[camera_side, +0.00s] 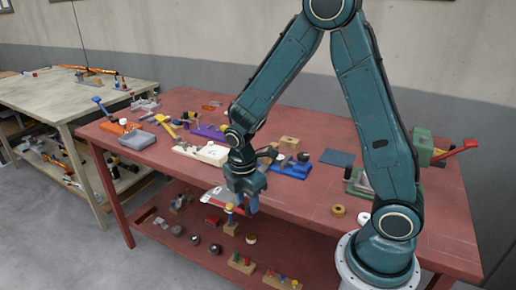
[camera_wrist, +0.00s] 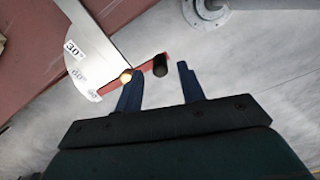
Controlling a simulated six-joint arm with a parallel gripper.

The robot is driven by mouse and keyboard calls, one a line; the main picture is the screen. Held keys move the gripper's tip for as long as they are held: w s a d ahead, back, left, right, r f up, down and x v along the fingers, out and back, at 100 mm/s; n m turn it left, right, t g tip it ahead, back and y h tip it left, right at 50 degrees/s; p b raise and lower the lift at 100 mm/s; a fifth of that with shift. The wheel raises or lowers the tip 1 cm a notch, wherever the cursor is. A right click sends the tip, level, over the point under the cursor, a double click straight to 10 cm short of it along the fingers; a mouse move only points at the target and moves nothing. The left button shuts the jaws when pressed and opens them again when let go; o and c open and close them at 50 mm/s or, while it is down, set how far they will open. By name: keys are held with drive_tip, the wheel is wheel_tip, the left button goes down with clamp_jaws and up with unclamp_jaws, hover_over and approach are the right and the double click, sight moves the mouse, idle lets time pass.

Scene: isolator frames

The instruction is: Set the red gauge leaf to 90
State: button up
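The gauge is a pale plate (camera_wrist: 105,50) with a curved edge, and it overhangs the red table's front edge. In the wrist view its labels read 30 and, more faintly, 60; a smaller mark by the lower tip is unreadable. The narrow red gauge leaf (camera_wrist: 143,70) has a black knob (camera_wrist: 160,65) near its right end. A small gold round piece (camera_wrist: 126,75) shows beside the left finger. My gripper (camera_wrist: 162,83) is open, with the knob appearing between and just beyond its fingertips; contact is not visible. In the side view, my gripper (camera_side: 245,203) is at the front edge by the plate (camera_side: 215,198).
The red table (camera_side: 310,203) holds several tools and fixtures behind my gripper, including a cream block (camera_side: 205,153) and a blue fixture (camera_side: 290,169). A tan ring (camera_side: 338,211) lies to the right. A lower shelf (camera_side: 210,262) with small parts lies below; floor is clear in front.

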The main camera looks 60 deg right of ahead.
wheel_tip(320, 180, up, 11)
drive_tip(key=a, duration=0.1)
drive_tip(key=shift+r, duration=0.15)
idle(0.3)
drive_tip(key=s+a+r+m+t, duration=0.1)
drive_tip(key=s+r+m+t, duration=0.1)
drive_tip(key=s+r+m, duration=0.3)
drive_tip(key=s+r+m+t+y, duration=0.1)
drive_tip(key=s+r+m+t, duration=0.2)
drive_tip(key=s+m, duration=0.6)
drive_tip(key=shift+s+a+r+m+t, duration=0.3)
drive_tip(key=shift+s+a+r, duration=0.1)
drive_tip(key=shift+s+r, duration=0.7)
drive_tip(key=shift+w+r, duration=0.1)
drive_tip(key=shift+w, duration=0.1)
